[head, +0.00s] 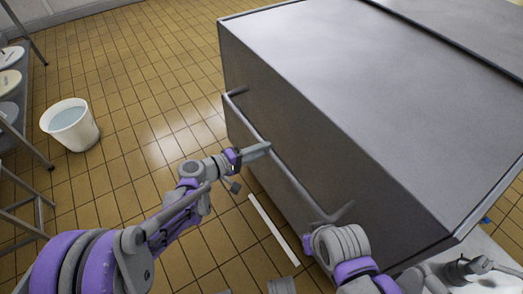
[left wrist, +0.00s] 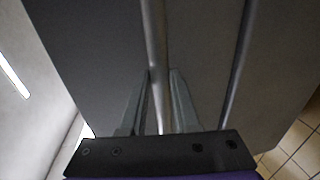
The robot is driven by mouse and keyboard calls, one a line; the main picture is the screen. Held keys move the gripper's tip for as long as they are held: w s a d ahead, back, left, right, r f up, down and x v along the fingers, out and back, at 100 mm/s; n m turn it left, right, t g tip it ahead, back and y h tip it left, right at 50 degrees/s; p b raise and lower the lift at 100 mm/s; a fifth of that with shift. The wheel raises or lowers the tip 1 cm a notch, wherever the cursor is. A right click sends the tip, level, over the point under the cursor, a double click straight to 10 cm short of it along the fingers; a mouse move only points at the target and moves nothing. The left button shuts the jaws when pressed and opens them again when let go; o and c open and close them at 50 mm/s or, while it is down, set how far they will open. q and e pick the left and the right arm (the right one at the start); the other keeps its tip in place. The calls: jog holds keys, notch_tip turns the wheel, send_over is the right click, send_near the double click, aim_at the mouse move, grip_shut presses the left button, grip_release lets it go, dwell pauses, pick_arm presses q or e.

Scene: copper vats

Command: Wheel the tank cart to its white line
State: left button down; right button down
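The tank cart (head: 330,110) is a big grey metal box that fills the right of the head view. A bar handle (head: 292,182) runs along its near side; it also shows in the left wrist view (left wrist: 156,35). My left gripper (head: 262,149) is at this handle, with the bar between its fingertips (left wrist: 160,72); the fingers look closed on it. A white line (head: 272,230) lies on the floor beside the cart's lower edge. My right arm is low in front of the cart; its fingers are not clear enough to judge.
A white bucket (head: 70,125) with pale liquid stands on the tiles at left. Shelving with round pale items (head: 10,82) stands along the left edge. The yellow tiled floor (head: 150,80) between bucket and cart is clear.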

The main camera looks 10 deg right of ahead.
pick_arm(q)
jog(key=shift+w+d+f, duration=0.1)
jog(key=shift+d+f, duration=0.15)
jog(key=shift+f, duration=0.05)
jog(key=c, duration=0.9)
grip_release()
jog(key=shift+d, duration=0.15)
jog(key=shift+o, duration=1.2)
jog(key=shift+w+d, duration=0.1)
jog(key=shift+w, duration=0.05)
jog(key=shift+a+r, duration=0.1)
jog(key=shift+a, duration=0.1)
jog(key=p+v, duration=0.1)
jog(key=v, duration=0.9)
jog(key=shift+s+a, duration=0.25)
jog(key=shift+s+r, duration=0.1)
